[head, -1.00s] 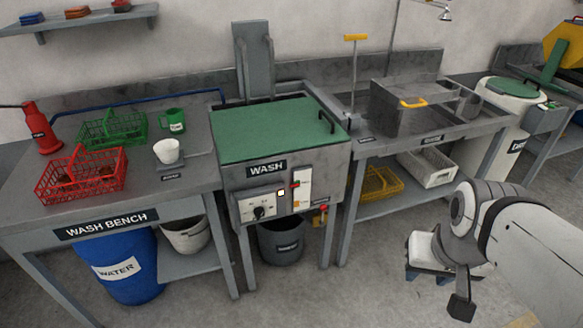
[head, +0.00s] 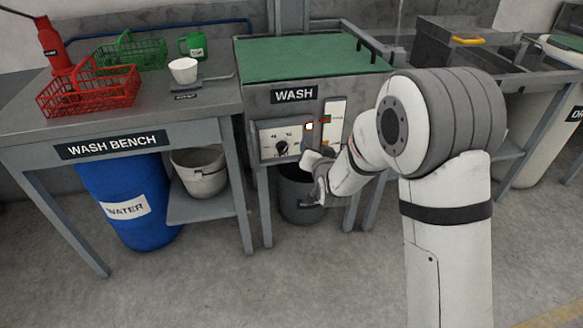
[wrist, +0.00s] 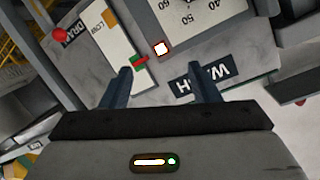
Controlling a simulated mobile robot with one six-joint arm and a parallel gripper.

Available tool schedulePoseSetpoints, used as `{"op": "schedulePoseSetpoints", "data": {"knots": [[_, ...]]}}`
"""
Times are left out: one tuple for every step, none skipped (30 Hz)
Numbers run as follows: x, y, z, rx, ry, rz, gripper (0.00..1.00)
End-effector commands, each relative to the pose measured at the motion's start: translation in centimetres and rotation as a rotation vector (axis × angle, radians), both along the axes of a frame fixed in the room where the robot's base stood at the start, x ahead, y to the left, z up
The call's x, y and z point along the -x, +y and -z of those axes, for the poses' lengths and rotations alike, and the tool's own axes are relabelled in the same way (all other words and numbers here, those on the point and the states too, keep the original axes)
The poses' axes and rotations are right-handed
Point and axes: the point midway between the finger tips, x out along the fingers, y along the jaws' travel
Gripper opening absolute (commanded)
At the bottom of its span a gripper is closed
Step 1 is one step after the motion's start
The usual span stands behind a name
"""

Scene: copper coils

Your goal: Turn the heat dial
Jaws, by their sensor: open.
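The heat dial (head: 282,148) is a dark knob on a white numbered plate, on the front of the WASH tank (head: 262,97). In the wrist view the numbered dial plate (wrist: 208,14) is at the top, upside down, and the knob is mostly cut off by the edge. My gripper (wrist: 160,68) is open, with nothing between its two fingers. In the head view it is just right of and below the dial, apart from it. A lit square lamp (wrist: 161,49) shows between and beyond the fingers.
A level gauge (head: 333,125) with a red and green marker is right of the dial. A grey bucket (head: 298,195) stands under the tank. The wash bench (head: 30,135) with red and green baskets is on the left. The floor in front is clear.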

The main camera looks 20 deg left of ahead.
Motion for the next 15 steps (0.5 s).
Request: {"op": "schedulePoseSetpoints", "data": {"knots": [[0.1,2.0,3.5,-0.036,-0.032,-0.021,0.56],[0.2,2.9,4.4,-0.060,-0.053,-0.029,0.56],[0.3,3.9,5.4,-0.089,-0.080,-0.039,0.56],[0.5,4.6,6.1,-0.108,-0.097,-0.045,0.56],[0.6,5.2,6.6,-0.126,-0.112,-0.052,0.56],[0.8,5.8,7.2,-0.146,-0.130,-0.058,0.56],[0.9,6.2,7.5,-0.159,-0.141,-0.063,0.56],[1.0,6.5,7.8,-0.169,-0.149,-0.067,0.56],[1.1,6.8,8.0,-0.180,-0.158,-0.071,0.56],[1.1,7.0,8.2,-0.186,-0.164,-0.073,0.56],[1.1,7.2,8.2,-0.190,-0.169,-0.073,0.56],[0.8,7.4,8.2,-0.195,-0.172,-0.074,0.56],[0.6,7.6,8.2,-0.196,-0.174,-0.074,0.56],[0.3,7.8,8.2,-0.197,-0.174,-0.074,0.56],[-0.2,8.1,8.1,-0.197,-0.175,-0.074,0.56]]}}
